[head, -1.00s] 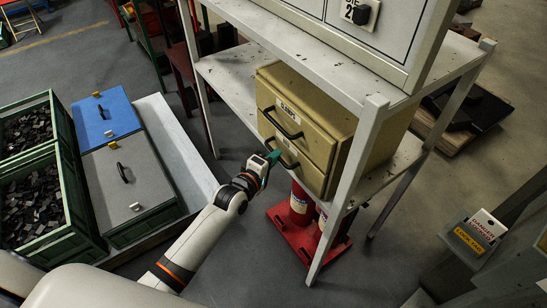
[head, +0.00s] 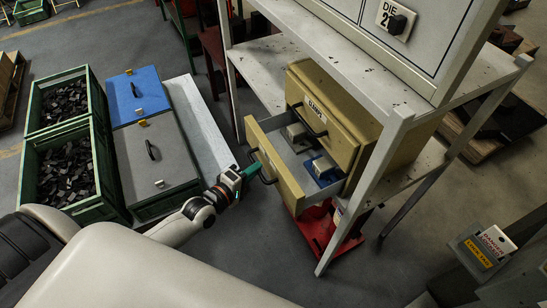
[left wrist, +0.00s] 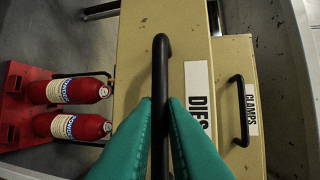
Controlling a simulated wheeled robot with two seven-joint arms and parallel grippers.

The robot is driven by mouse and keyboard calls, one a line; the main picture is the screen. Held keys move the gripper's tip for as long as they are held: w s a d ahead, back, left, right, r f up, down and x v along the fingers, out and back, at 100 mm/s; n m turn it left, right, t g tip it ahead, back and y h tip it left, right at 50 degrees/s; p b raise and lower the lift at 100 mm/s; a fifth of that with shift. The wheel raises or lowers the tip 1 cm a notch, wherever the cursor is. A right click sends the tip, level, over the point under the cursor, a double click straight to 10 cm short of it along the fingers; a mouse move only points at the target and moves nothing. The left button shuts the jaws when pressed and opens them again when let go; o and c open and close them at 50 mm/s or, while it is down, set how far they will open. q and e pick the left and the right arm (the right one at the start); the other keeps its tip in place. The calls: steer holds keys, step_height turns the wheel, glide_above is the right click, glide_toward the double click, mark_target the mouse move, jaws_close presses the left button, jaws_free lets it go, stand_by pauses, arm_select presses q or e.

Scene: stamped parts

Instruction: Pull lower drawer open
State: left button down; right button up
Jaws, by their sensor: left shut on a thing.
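My left gripper (head: 250,172) is shut on the drawer's black handle (left wrist: 161,70), with a green finger on each side of the bar. The upper drawer (head: 313,112), labelled "CLAMPS", is shut. My right gripper is not in view.
The cabinet stands on the lower shelf of a white metal rack (head: 392,150). Red fire extinguishers (left wrist: 75,92) stand on a red base below the drawer. Green crates (head: 60,180) of dark parts and lidded bins are at left. A lockout box (head: 490,245) is at right.

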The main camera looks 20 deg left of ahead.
arm_select(q)
steer(key=shift+s+a, duration=0.85)
steer(key=shift+s, duration=0.25)
steer(key=shift+s+a, duration=0.8)
steer(key=shift+s, duration=0.25)
steer(key=c, duration=1.5)
jaws_free()
steer(key=v, duration=1.2)
steer(key=shift+p, duration=0.3)
